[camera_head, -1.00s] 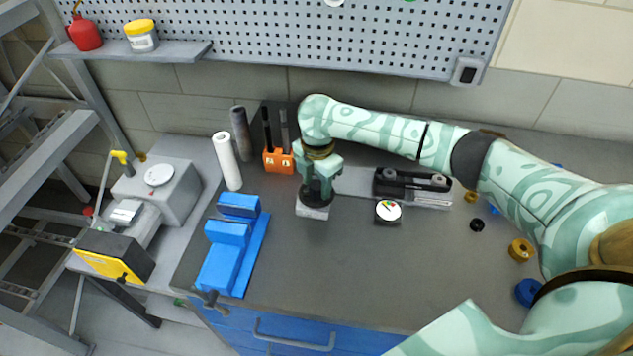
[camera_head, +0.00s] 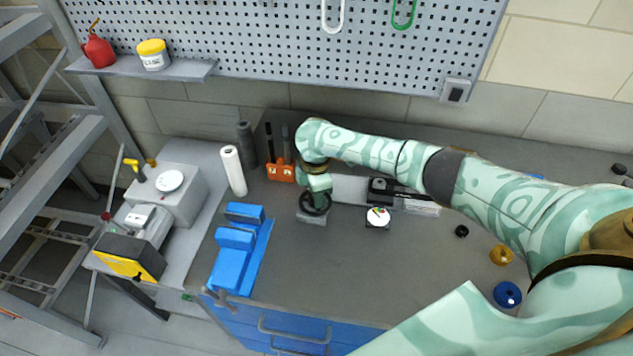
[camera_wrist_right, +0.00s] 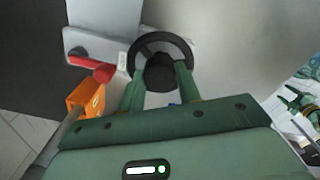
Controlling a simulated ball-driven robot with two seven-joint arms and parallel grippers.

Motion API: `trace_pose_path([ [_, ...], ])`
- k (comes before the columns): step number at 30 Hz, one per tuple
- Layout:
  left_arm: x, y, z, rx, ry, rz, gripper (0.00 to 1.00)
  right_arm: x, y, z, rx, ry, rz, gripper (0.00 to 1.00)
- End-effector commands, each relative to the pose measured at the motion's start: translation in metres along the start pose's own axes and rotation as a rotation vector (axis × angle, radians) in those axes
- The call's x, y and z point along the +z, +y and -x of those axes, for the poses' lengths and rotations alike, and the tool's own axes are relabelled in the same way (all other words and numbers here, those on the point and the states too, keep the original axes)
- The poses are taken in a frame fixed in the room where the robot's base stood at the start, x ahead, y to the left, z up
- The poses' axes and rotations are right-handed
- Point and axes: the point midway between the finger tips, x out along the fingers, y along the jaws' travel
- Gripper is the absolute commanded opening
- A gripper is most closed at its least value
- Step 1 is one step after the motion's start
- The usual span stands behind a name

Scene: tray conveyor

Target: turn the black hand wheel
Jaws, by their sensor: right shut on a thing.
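The black hand wheel (camera_head: 314,205) sits on a small grey block on the bench, left of the middle in the head view. In the right wrist view, its dark rim and spokes (camera_wrist_right: 160,40) show beyond the fingertips. My right gripper (camera_head: 315,193) reaches down onto the wheel from above. In the right wrist view, the two green fingers of the right gripper (camera_wrist_right: 160,76) stand on either side of the black hub and are shut on it. The gripper hides part of the wheel in the head view. My left gripper does not show clearly in either view.
A blue vise (camera_head: 240,250) stands left of the wheel. An orange tool holder (camera_head: 280,172) and white roll (camera_head: 233,170) are behind left. A dial gauge (camera_head: 378,217) and black fixture (camera_head: 396,190) are right. The bench front is clear.

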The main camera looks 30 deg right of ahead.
Motion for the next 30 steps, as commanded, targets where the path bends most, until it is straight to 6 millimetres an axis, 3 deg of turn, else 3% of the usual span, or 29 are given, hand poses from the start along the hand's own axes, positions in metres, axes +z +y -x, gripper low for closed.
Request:
trace_pose_path([
  [1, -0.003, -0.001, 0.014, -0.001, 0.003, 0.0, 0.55, -0.001, -0.001, 0.006, -0.003, 0.0, -0.044, 0.11],
  [3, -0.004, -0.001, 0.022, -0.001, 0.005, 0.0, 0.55, -0.001, -0.001, 0.006, -0.003, -0.001, -0.11, 0.11],
  [12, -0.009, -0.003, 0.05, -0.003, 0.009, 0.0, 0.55, -0.001, -0.001, 0.003, -0.004, -0.007, -0.396, 0.11],
  [30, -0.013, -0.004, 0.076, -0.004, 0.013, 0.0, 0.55, -0.002, 0.0, 0.0, -0.004, -0.018, -0.943, 0.11],
])
